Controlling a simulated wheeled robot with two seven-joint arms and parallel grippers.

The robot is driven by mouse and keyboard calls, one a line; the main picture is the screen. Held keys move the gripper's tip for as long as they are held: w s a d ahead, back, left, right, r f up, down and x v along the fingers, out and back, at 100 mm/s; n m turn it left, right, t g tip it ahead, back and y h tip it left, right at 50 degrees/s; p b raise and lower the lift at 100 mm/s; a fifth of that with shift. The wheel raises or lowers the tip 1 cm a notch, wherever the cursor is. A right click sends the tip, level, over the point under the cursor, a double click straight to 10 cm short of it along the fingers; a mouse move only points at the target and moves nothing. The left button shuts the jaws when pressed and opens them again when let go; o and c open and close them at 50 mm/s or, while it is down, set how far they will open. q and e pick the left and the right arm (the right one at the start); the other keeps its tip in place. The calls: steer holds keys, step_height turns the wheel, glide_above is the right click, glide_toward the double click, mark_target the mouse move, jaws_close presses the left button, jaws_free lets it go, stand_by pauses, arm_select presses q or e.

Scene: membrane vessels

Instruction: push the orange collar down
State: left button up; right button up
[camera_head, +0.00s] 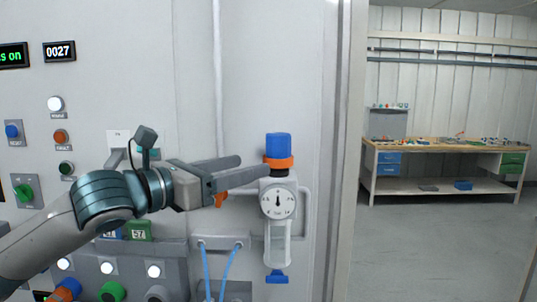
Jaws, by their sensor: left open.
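The orange collar (278,162) is a ring just below a blue cap (278,145), on top of a white fitting with a round dial gauge (278,201). My left gripper (252,172) reaches in from the left, its fingers apart and pointing right toward the collar. The fingertips are close to the collar's left side; I cannot tell whether they touch it. An orange part (221,199) shows just below the fingers. My right gripper is not in view.
A clear vessel (279,243) with a blue bottom valve (276,277) hangs below the gauge. Blue hoses (206,268) run beside it. A panel with buttons and lamps (60,137) fills the left. A workbench (440,146) stands far right beyond open floor.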

mark_target(267, 161)
arm_select(q)
steer(key=p+x, duration=0.2)
steer(key=x, duration=0.5)
steer(key=shift+w+d, duration=0.15)
steer(key=shift+d, duration=0.05)
steer(key=c, duration=1.2)
steer(key=shift+f, duration=0.8)
steer(key=shift+c, duration=0.2)
steer(key=o, duration=1.2)
steer(key=shift+f, duration=0.1)
steer(key=shift+o, duration=0.2)
steer(key=shift+a, duration=0.1)
